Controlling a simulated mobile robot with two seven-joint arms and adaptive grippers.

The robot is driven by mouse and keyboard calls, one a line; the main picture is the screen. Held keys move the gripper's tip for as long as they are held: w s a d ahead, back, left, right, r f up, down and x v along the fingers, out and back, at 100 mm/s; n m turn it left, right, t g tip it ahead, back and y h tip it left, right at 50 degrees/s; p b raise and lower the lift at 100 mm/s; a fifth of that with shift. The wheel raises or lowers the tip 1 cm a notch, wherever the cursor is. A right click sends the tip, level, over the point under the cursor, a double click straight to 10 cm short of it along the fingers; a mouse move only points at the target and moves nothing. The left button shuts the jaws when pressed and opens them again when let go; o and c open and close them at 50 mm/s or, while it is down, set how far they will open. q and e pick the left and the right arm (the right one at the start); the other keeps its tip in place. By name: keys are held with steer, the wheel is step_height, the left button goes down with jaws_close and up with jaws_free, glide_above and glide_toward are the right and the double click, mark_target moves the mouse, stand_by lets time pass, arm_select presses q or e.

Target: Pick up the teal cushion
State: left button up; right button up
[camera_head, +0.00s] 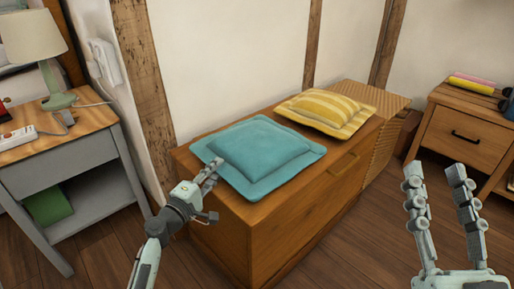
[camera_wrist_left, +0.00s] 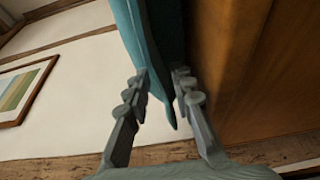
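The teal cushion (camera_head: 265,153) lies flat on top of the wooden chest (camera_head: 292,213), with a wide flat border around its padded middle. My left gripper (camera_head: 212,172) is at its left border, low and close to the chest top. In the left wrist view, a corner of the teal cushion (camera_wrist_left: 155,55) comes in between the fingers of my left gripper (camera_wrist_left: 161,77), one finger on each side. The fingers stand apart, and firm contact is not clear. My right gripper (camera_head: 436,175) is open and empty, away from the chest at the right.
A yellow striped cushion (camera_head: 327,111) lies on the chest behind the teal one. A grey side table (camera_head: 72,168) with a lamp (camera_head: 36,45) stands at the left. A wooden drawer unit (camera_head: 466,135) stands at the right. Open floor (camera_head: 355,250) lies in front of the chest.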

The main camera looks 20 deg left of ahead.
arm_select(q)
steer(key=shift+w, duration=0.45)
jaws_close()
steer(key=shift+r, duration=0.1)
